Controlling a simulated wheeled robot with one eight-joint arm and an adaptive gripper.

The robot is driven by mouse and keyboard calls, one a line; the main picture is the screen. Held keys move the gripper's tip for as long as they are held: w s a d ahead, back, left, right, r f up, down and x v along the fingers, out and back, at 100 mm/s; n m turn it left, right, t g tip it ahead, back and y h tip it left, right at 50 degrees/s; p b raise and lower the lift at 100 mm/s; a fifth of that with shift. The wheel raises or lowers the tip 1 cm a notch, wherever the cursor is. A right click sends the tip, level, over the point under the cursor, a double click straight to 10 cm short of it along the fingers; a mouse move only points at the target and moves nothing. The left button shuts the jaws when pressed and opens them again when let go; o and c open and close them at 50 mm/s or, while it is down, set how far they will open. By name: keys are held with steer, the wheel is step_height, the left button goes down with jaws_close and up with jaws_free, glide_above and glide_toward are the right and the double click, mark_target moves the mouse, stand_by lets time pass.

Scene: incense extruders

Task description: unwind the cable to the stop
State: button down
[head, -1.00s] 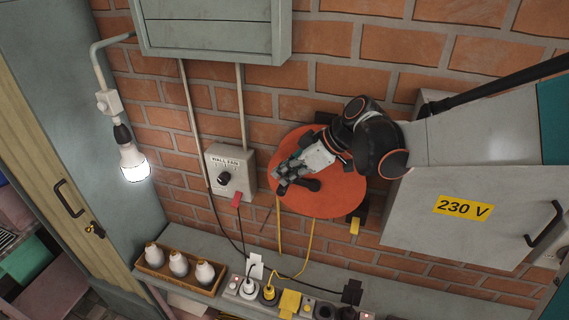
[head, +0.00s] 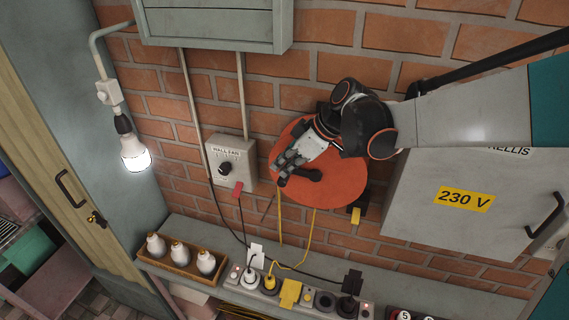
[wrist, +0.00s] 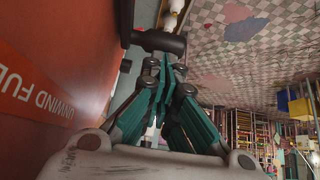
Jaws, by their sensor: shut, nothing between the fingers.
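The cable reel is a round orange disc (head: 345,180) on the brick wall. It also fills the left of the wrist view (wrist: 60,60), with a label starting "UNWIND FUL". A black crank handle (head: 308,175) lies across the disc's lower left; its black knob (wrist: 158,40) is close beyond my fingertips in the wrist view. A yellow cable (head: 312,235) hangs from the reel towards the shelf. My gripper (head: 280,176) is shut and empty at the disc's left side, beside the handle. I cannot tell whether the fingers touch the handle. My wrist hides the disc's upper part.
A power strip (head: 325,300) with several plugs lies on the shelf below. A wall fan switch box (head: 232,163) is left of the reel. A grey 230 V cabinet (head: 465,225) stands to the right. A tray of bulbs (head: 185,268) and a lit lamp (head: 134,153) are at left.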

step_height(320, 180, down, 12)
steer(key=d+g+h+b, duration=0.1)
steer(key=g+h+b, duration=0.1)
steer(key=h+b, duration=0.5)
steer(key=shift+s+d+g+b, duration=0.2)
steer(key=shift+g+b, duration=0.1)
steer(key=shift+b, duration=0.65)
steer(key=shift+f, duration=0.15)
stand_by(1.3)
